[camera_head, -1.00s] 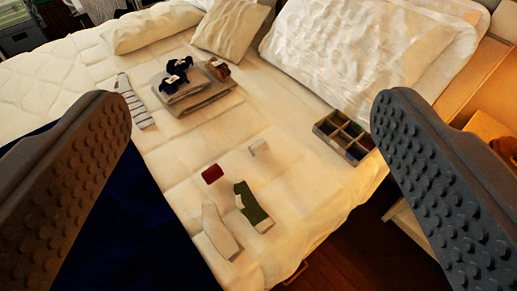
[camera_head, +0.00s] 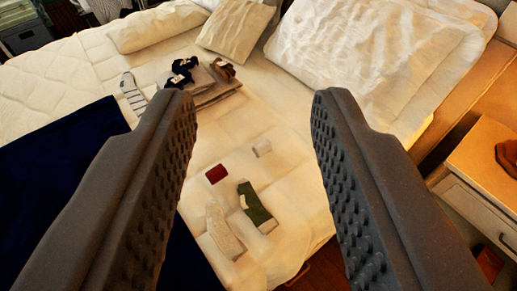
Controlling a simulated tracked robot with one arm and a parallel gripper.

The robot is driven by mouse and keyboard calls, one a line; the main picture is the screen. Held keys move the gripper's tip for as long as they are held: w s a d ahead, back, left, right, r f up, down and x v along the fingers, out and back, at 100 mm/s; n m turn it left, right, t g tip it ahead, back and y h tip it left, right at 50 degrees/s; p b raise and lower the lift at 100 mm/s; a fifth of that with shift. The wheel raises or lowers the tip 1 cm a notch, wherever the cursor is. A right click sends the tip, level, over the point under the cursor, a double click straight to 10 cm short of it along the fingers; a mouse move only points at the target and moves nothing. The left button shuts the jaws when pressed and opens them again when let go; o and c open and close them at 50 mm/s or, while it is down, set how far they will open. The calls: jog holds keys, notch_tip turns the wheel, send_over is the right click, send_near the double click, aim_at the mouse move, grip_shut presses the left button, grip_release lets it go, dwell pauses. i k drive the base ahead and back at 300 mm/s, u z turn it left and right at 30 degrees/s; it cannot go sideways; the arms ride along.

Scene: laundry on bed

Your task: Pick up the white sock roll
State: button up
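The white sock roll (camera_head: 262,148) is a small pale bundle on the cream bed cover, just right of and beyond a dark red roll (camera_head: 216,174). It shows in the gap between the fingers of my gripper (camera_head: 256,108). The gripper is open, with nothing between its studded pads, and the sock roll lies beyond it, apart from both fingers. The whole roll is visible.
A green and white sock (camera_head: 256,205) and a pale sock (camera_head: 221,230) lie nearer me. Folded clothes (camera_head: 205,90) with dark and brown rolls and a striped sock (camera_head: 132,94) lie farther left. Pillows (camera_head: 370,60) are behind. A nightstand (camera_head: 485,165) stands right.

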aim_at(263, 147)
jog(key=u, duration=2.75)
jog(key=k, duration=1.2)
jog(key=z, duration=1.9)
jog(key=i, duration=1)
